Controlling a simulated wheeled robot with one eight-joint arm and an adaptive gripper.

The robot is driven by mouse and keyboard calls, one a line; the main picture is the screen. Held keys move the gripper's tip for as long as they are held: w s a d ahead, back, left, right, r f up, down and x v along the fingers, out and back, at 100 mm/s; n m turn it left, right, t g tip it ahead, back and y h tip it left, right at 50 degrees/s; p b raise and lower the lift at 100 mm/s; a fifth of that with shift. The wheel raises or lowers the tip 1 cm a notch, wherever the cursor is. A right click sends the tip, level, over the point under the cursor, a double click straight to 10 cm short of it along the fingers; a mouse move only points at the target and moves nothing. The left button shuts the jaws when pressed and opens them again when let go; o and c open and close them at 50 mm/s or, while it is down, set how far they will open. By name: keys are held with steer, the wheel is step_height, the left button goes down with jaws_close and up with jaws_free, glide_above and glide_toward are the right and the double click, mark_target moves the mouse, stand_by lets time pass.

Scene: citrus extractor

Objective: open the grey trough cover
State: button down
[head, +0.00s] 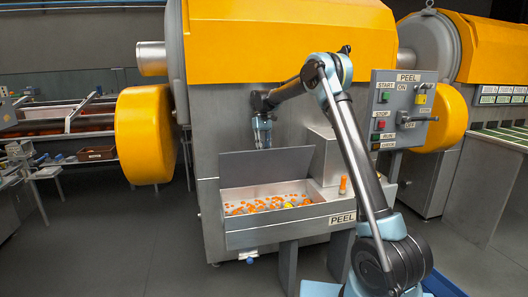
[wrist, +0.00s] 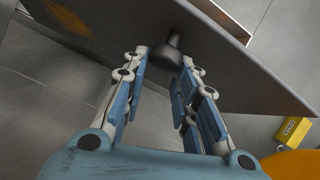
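The grey trough cover (head: 266,166) is raised in the head view, standing steeply over the back of the peel trough (head: 270,238). The trough's inside shows orange and yellow pieces. My gripper (head: 262,147) is at the cover's upper edge, its fingertips partly hidden behind it. In the wrist view the cover (wrist: 225,75) crosses the upper part as a grey panel. A dark round knob (wrist: 164,56) sticks out from it between my two fingertips (wrist: 165,62).
A control box (head: 400,108) with buttons and a lever stands right of my arm. A yellow box (wrist: 294,131) shows in the wrist view. Yellow drums (head: 145,135) flank the machine.

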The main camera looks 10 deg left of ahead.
steer(key=c, duration=1.3)
jaws_free()
steer(key=shift+w+d, duration=0.35)
steer(key=shift+d, duration=0.2)
steer(key=shift+s, duration=0.1)
steer(key=shift+s+a, duration=0.1)
steer(key=shift+a, duration=0.15)
